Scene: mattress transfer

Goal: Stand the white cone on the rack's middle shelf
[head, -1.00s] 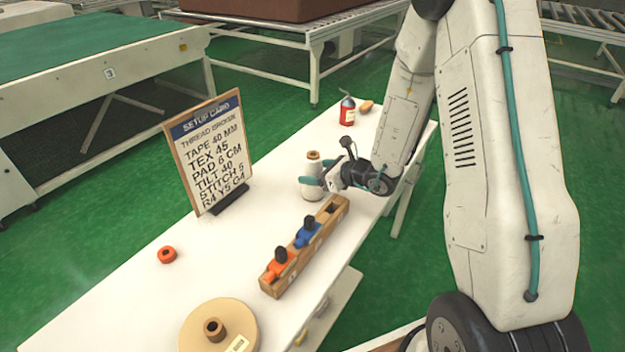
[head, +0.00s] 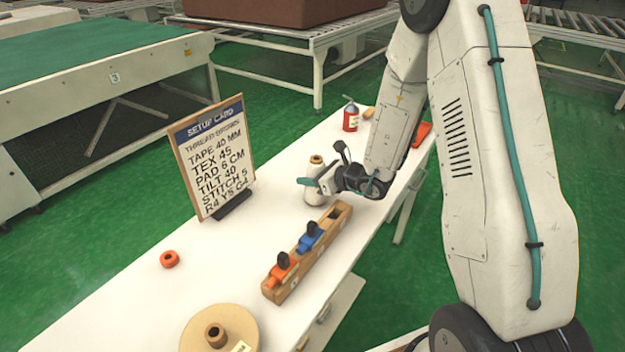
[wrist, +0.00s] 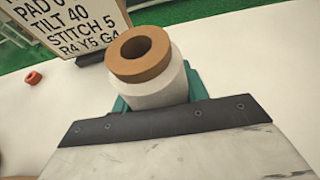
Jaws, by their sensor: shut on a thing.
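The white cone (head: 314,191) stands upright on the white table, with a brown core at its top. My gripper (head: 318,186) is shut on the cone, its teal fingers at the cone's sides. In the wrist view the cone (wrist: 160,92) shows its brown ring-shaped top (wrist: 138,54), with teal finger parts (wrist: 197,88) on both sides of it. I cannot tell whether the cone's base touches the table. A rack with a middle shelf is not recognisable in these views.
A wooden block (head: 325,235) with slots holds an orange and a blue item beside the cone. A setup card (head: 213,160) stands to the left. An orange ring (head: 169,259), a tan disc (head: 240,315) and a red bottle (head: 350,118) are on the table (head: 130,305).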

